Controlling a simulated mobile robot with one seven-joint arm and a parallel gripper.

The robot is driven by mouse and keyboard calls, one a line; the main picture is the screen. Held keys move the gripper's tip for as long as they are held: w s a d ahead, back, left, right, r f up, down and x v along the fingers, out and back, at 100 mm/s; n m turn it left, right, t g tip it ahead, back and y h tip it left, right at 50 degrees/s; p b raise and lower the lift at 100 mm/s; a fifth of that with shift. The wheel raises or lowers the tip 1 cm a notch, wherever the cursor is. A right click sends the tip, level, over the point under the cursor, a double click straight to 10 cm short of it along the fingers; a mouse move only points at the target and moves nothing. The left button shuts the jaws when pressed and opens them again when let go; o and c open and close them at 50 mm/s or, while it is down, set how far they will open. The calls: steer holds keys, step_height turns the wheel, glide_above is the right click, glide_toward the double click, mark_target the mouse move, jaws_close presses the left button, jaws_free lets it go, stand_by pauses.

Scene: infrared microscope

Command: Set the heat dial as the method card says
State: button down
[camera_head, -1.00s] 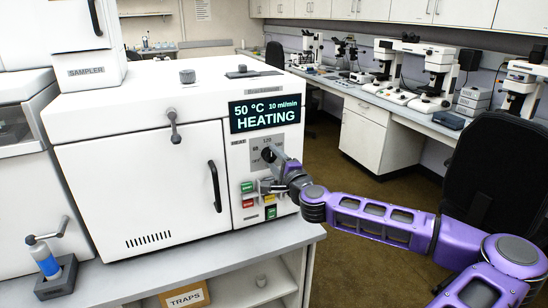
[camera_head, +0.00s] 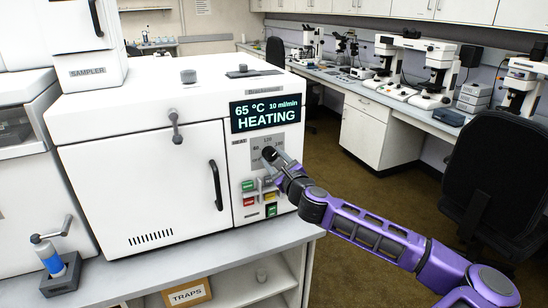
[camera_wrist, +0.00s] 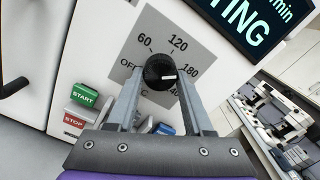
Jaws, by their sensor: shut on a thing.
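The heat dial (camera_wrist: 160,71) is a round black knob on a grey scale plate marked OFF, 60, 120, 180 and a last, partly covered number. Its white pointer line points right in the wrist view, towards about the 180 mark. My gripper (camera_wrist: 160,84) is shut on the dial, one finger on each side. In the head view my gripper (camera_head: 274,161) reaches the dial (camera_head: 268,153) from the right. The display (camera_head: 267,114) above reads 65 °C, 10 ml/min, HEATING. I cannot make out a method card.
Green START (camera_wrist: 85,95) and red STOP (camera_wrist: 74,121) buttons sit left below the dial, with a blue button (camera_wrist: 165,129) between my fingers. The white oven door (camera_head: 145,185) has a black handle. A black chair (camera_head: 495,185) stands at the right.

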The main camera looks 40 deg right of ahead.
steer(key=shift+r+m, duration=0.15)
steer(key=shift+m, duration=0.65)
steer(key=shift+c, duration=1.5)
jaws_free()
